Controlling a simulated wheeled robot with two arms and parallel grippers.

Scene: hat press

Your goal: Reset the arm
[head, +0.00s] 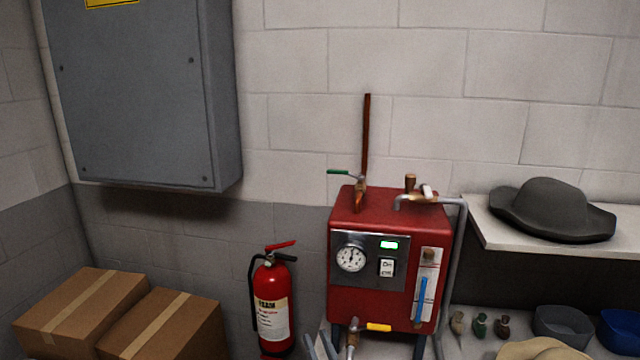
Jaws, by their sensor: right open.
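My right gripper (322,348) shows only as grey fingertips at the bottom edge, below the front left of the red steam machine (380,215). The fingers are apart, and I see nothing held between them. The rest of the right arm is out of the frame. My left gripper is not in view. The red machine has a gauge (351,258), a green-lit display, a green-handled valve (341,172) on top and a yellow-handled valve (378,327) low in front.
A fire extinguisher (273,305) stands left of the machine, with cardboard boxes (80,308) further left. A grey cabinet (140,95) hangs above. A dark hat (552,208) sits on the right shelf (500,240). Small bottles, bowls and a tan hat (545,350) are below.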

